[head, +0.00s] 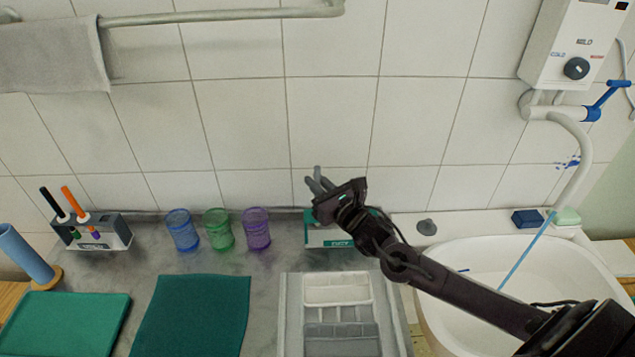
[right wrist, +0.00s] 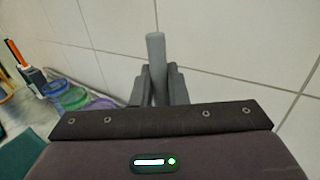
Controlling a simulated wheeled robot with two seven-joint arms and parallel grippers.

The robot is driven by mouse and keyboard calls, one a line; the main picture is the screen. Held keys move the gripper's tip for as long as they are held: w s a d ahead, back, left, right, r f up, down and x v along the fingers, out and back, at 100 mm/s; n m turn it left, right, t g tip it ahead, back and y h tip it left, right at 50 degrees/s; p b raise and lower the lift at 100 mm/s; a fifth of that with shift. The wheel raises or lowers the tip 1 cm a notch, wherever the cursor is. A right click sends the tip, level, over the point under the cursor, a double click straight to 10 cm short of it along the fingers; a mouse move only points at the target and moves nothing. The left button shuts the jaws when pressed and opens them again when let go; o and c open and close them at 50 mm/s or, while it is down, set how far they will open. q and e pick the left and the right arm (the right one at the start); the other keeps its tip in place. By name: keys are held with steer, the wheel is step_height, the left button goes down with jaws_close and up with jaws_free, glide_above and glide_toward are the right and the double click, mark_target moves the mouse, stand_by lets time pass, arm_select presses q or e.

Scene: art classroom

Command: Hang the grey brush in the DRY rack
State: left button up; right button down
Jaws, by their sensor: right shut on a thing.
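My right gripper (head: 322,190) is shut on the grey brush (head: 317,172), above the back edge of the counter near the tiled wall. In the right wrist view the brush's grey handle (right wrist: 155,50) stands up between the two dark fingers (right wrist: 157,85); its lower end is hidden by the gripper body. A grey rack (head: 118,234) at the back left of the counter holds a black-handled brush (head: 52,202) and an orange-handled brush (head: 73,200). Its label is too small to read. A white and teal holder (head: 330,236) is below my right gripper, partly covered by it. My left gripper is out of view.
Blue (head: 182,230), green (head: 218,229) and purple (head: 256,229) cups stand between the rack and the holder. A white tray (head: 291,310), teal mat (head: 190,318) and teal board (head: 65,325) lie in front. A sink (head: 450,262) is at right.

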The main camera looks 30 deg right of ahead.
mark_target(319, 172)
steer(key=shift+f, duration=0.1)
stand_by(0.3)
steer(key=shift+f+b, duration=1.75)
steer(key=shift+f, duration=0.2)
steer(key=c, duration=0.8)
jaws_free()
steer(key=shift+r+p, duration=3.15)
steer(key=shift+r, duration=0.9)
steer(key=shift+f, duration=0.15)
